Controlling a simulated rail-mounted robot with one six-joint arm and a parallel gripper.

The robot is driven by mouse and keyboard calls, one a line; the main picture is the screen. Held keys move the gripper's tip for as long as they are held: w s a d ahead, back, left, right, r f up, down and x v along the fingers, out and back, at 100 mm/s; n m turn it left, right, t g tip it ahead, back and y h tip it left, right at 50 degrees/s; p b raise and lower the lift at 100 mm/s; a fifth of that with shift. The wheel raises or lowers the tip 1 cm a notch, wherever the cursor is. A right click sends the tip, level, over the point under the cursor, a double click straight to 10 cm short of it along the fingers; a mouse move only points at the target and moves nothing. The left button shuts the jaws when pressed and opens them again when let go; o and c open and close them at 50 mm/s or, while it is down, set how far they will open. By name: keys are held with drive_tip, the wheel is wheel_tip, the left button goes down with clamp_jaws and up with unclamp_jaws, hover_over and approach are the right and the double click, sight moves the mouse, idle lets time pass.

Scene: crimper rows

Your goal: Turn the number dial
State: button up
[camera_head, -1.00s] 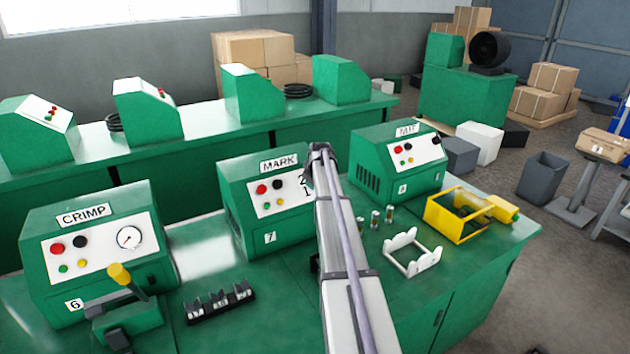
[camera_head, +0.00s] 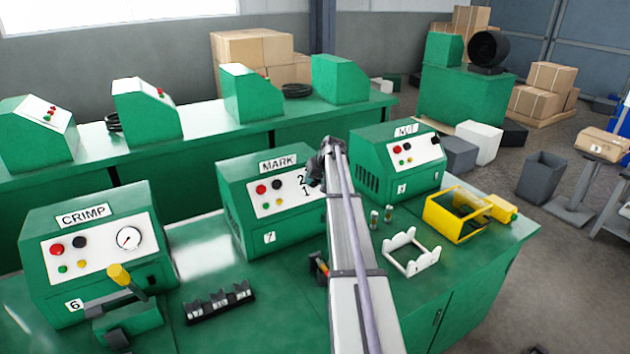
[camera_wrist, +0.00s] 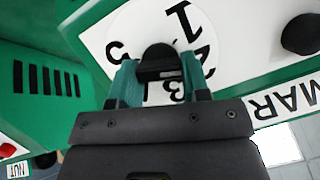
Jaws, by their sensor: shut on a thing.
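The number dial (camera_wrist: 158,58) is a black round knob with a raised bar. It sits on the white panel of the green MARK machine (camera_head: 236,180), with printed numbers around it. In the wrist view my gripper (camera_wrist: 160,68) has its two green fingers on either side of the knob, shut on it. In the head view my gripper (camera_head: 318,166) is at the right part of the MARK panel. There it hides the dial, and only the numbers 2 and 1 show beside it. I cannot tell which number the dial points to.
The CRIMP machine (camera_head: 95,243) with its yellow-handled lever stands to the left, the NUT machine (camera_head: 397,163) to the right. A black rack (camera_head: 219,303), a white cradle (camera_head: 411,252), small cylinders (camera_head: 374,219) and a yellow fixture (camera_head: 458,217) stand on the bench.

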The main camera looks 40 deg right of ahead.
drive_tip(key=shift+s+m+y, duration=0.1)
drive_tip(key=shift+m+y, duration=0.3)
drive_tip(key=shift+m, duration=0.5)
drive_tip(key=o, duration=0.9)
drive_tip(key=shift+d, duration=0.1)
drive_tip(key=p+v, duration=0.9)
drive_tip(key=v, duration=0.1)
drive_tip(key=shift+s+r, duration=0.25)
drive_tip(key=shift+s, duration=0.05)
